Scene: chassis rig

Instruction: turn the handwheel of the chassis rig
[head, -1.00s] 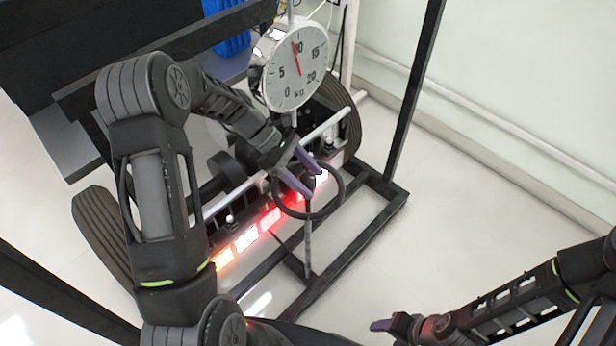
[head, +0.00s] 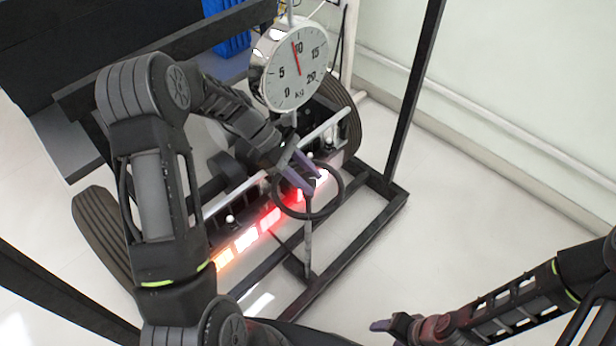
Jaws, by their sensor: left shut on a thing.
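The handwheel (head: 338,203) is a dark ring on a thin upright post at the front of the chassis rig (head: 352,243). My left gripper (head: 312,180) reaches in from the upper left, its two purple fingers over the wheel. It is shut on the handwheel, at the hub or a spoke; the fingers hide the exact contact. My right gripper (head: 388,328) is at the bottom edge, well away from the wheel. One purple finger shows and the rest is cut off or dark.
A round dial gauge (head: 291,66) hangs just above and behind the wheel. Tyres (head: 102,235) sit at both ends of the axle. A black upright post (head: 412,90) stands to the right. The floor (head: 470,220) at the right is clear. A blue crate (head: 228,28) is at the back.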

